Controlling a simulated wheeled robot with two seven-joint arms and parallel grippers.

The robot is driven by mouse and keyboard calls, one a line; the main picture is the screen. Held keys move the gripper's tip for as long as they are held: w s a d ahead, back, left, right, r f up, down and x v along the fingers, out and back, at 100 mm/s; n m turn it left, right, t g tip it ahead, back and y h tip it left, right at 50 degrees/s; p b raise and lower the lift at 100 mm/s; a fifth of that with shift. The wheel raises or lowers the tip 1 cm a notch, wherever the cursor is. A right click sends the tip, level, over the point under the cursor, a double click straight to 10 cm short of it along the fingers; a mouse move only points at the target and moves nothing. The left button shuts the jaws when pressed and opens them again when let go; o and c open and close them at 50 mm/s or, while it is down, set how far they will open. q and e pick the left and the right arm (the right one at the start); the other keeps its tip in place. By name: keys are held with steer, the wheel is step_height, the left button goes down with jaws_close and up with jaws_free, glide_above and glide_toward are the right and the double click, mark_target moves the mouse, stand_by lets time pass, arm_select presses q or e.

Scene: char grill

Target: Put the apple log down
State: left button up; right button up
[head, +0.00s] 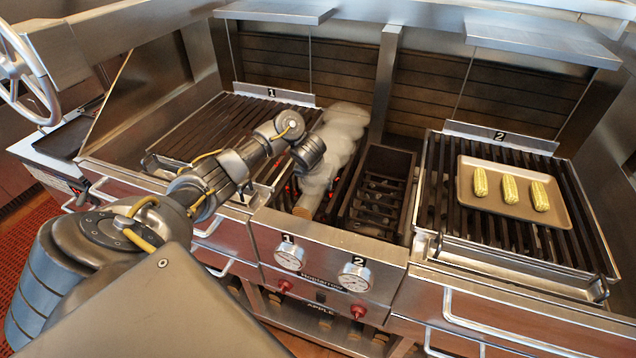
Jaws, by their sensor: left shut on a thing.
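The apple log (306,205) is a pale tan stick, its near end showing low in the open firebox between the two grills. Grey smoke hides its upper part. My left gripper (313,163) reaches in from the left, over the firebox, and is shut on the log; its fingertips are mostly hidden by smoke and my wrist. I cannot tell whether the log rests on the embers. Orange glow (291,187) shows beside it. My right gripper is not in view.
A dark slatted basket (384,195) stands just right of the log. Grill 1 (224,127) is bare at left. On grill 2 (470,222), a tray (562,215) holds three corn cobs (510,189). Gauges and red knobs line the front panel (325,262). A handwheel (28,75) is far left.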

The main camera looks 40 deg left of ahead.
arm_select(q)
steer(key=shift+f+b, duration=0.5)
steer(key=shift+f, duration=0.05)
steer(key=o, duration=1.5)
steer(key=shift+c, duration=0.2)
steer(key=shift+r+p, duration=0.25)
steer(key=shift+p, duration=0.05)
steer(key=p+v, duration=0.6)
steer(key=v, duration=0.4)
steer(key=shift+r, duration=0.45)
steer(key=shift+p+v, duration=0.3)
steer(key=shift+v, duration=0.6)
steer(key=shift+s+d, duration=0.1)
steer(key=shift+d, duration=0.05)
